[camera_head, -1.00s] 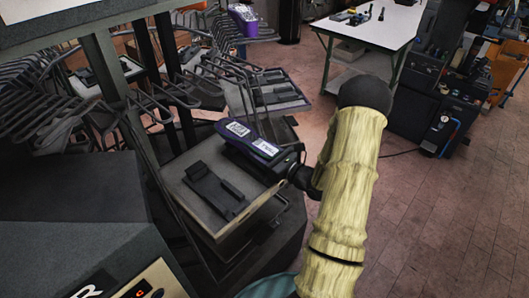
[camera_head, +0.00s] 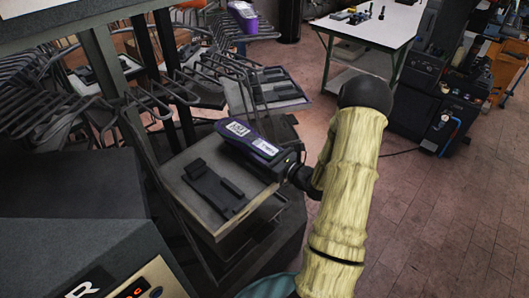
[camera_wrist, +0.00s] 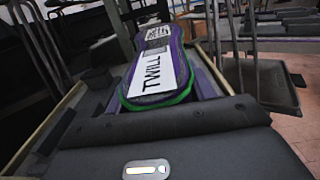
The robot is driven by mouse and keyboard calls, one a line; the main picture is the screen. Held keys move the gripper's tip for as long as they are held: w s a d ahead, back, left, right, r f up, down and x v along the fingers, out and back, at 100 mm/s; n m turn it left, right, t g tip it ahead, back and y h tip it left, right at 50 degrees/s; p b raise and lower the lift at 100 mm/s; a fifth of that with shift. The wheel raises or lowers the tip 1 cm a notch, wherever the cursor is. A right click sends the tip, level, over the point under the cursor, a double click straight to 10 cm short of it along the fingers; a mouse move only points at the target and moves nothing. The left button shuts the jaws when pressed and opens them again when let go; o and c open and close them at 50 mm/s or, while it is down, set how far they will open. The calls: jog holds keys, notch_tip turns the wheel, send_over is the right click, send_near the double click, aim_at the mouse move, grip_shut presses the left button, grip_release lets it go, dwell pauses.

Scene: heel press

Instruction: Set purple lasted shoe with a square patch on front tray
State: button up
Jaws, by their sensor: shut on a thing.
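A purple shoe (camera_head: 247,139) with white label patches is at the far right edge of the front tray (camera_head: 228,228). In the wrist view the shoe (camera_wrist: 183,75) points away from me, with a long white patch reading TWILL, a smaller patch beyond it and a green line around its near end. My gripper (camera_head: 285,168) is shut on the shoe's near end; its fingers are mostly hidden in the head view. The shoe is over or on the tray; I cannot tell whether it touches. A black jig (camera_head: 215,188) lies on the tray beside the shoe.
Another purple shoe (camera_head: 242,17) sits on a rack at the back. Metal rack bars (camera_head: 130,100) crowd the left and back. A lower tray (camera_head: 275,93) lies behind. A white table (camera_head: 378,22) and a dark machine (camera_head: 450,85) stand back right. The right floor is clear.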

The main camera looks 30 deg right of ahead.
jog(key=o, duration=1.6)
jog(key=shift+o, duration=0.2)
jog(key=shift+f, duration=0.1)
jog(key=b+v, duration=0.6)
jog(key=v, duration=1.1)
jog(key=shift+s, duration=0.2)
